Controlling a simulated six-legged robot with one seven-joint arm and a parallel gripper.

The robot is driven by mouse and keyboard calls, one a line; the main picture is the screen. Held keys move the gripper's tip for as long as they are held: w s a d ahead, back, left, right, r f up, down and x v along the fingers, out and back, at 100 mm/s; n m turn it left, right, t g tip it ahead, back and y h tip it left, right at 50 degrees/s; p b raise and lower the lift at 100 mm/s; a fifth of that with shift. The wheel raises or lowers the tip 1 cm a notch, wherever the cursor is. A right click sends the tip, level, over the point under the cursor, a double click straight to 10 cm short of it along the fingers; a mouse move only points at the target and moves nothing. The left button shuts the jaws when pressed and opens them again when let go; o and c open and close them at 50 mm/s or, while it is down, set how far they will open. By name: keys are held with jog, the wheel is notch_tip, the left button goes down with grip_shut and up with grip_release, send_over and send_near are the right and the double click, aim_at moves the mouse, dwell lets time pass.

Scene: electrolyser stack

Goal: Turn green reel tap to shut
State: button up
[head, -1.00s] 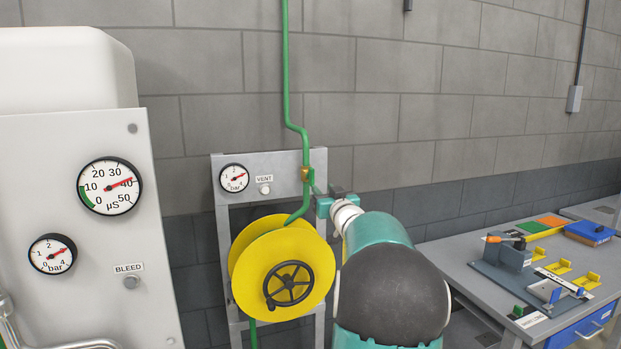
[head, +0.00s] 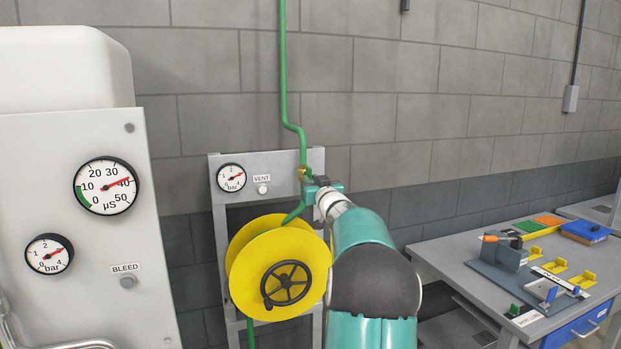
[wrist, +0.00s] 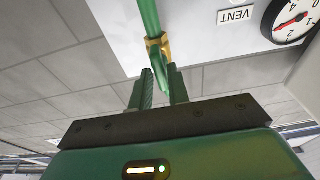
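The green reel tap has a brass body (head: 303,173) on the green pipe above the yellow reel (head: 280,268). In the wrist view the brass body (wrist: 158,46) is just beyond my fingers, upside down, with its green lever (wrist: 170,78) pointing towards my gripper (wrist: 162,82). My two fingers stand apart on either side of the lever's end. The lever looks nearer the right finger; I cannot tell whether they touch. In the head view my gripper (head: 311,184) is at the tap from the right, and my arm partly hides the tap's lever.
A grey panel (head: 242,160) behind the tap bears a bar gauge (head: 231,177) and a VENT button (head: 262,189). The black crank wheel (head: 286,284) is on the reel below. A white cabinet (head: 80,230) stands left, a workbench (head: 450,262) right.

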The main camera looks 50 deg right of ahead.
grip_shut()
jog(key=m, duration=0.5)
jog(key=shift+g+h, duration=0.4)
jog(key=m, duration=0.5)
jog(key=shift+a+r+g+h, duration=0.1)
jog(key=shift+g+h, duration=0.2)
jog(key=shift+g, duration=0.1)
jog(key=m+g, duration=0.1)
jog(key=m, duration=0.4)
jog(key=shift+w+a+r, duration=0.1)
jog(key=shift+m, duration=0.3)
